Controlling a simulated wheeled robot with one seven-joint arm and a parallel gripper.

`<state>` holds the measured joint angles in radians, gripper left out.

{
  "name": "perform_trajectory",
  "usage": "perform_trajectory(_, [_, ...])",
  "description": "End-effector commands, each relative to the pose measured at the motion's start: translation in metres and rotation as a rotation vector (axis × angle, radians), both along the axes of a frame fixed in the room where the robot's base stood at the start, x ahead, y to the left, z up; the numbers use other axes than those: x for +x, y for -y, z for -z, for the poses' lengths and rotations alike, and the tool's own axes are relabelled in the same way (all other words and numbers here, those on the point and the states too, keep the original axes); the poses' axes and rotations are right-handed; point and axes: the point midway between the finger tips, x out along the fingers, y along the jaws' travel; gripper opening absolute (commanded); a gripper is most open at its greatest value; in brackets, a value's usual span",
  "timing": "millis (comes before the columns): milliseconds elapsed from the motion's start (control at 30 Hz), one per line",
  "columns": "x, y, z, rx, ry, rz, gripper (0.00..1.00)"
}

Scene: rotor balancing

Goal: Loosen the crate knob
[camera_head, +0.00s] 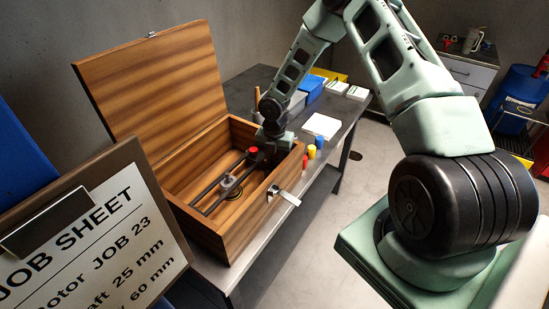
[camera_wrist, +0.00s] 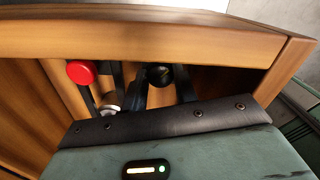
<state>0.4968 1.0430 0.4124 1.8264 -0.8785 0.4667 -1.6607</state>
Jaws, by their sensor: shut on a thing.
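The open wooden crate (camera_head: 188,216) stands on the bench with its lid up. Inside it are two dark parallel rails (camera_head: 222,183) with a small grey metal block (camera_head: 229,186) on them. A red round knob (camera_head: 253,150) stands at the far end of the crate; it also shows in the wrist view (camera_wrist: 81,72), left of my fingers. My gripper (camera_head: 266,147) reaches down into that end. In the wrist view its dark fingers (camera_wrist: 162,88) are shut on a black round knob (camera_wrist: 159,74). The lower part of this knob is hidden.
The crate's wooden wall (camera_wrist: 160,40) runs close in front of my gripper. A metal latch (camera_head: 284,196) sticks out from the crate's front. Yellow, red and blue small cylinders (camera_head: 312,152) and a white pad (camera_head: 321,126) are on the bench. A job sheet (camera_head: 90,240) fills the lower left.

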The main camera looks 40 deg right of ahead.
Motion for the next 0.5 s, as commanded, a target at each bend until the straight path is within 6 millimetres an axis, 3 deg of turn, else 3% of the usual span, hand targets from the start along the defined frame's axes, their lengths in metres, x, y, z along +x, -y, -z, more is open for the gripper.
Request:
perform_trajectory(267, [0.0025, -0.0007, -0.0022, 0.001, 0.007, -0.001, 0.06])
perform_trajectory(300, [0.0025, -0.0007, -0.0022, 0.001, 0.007, -0.001, 0.34])
perform_trajectory(367, [0.0022, -0.0007, -0.002, 0.001, 0.006, -0.001, 0.5])
perform_trajectory(500, [0.0013, -0.0004, -0.0012, 0.0, 0.004, 0.0, 0.5])
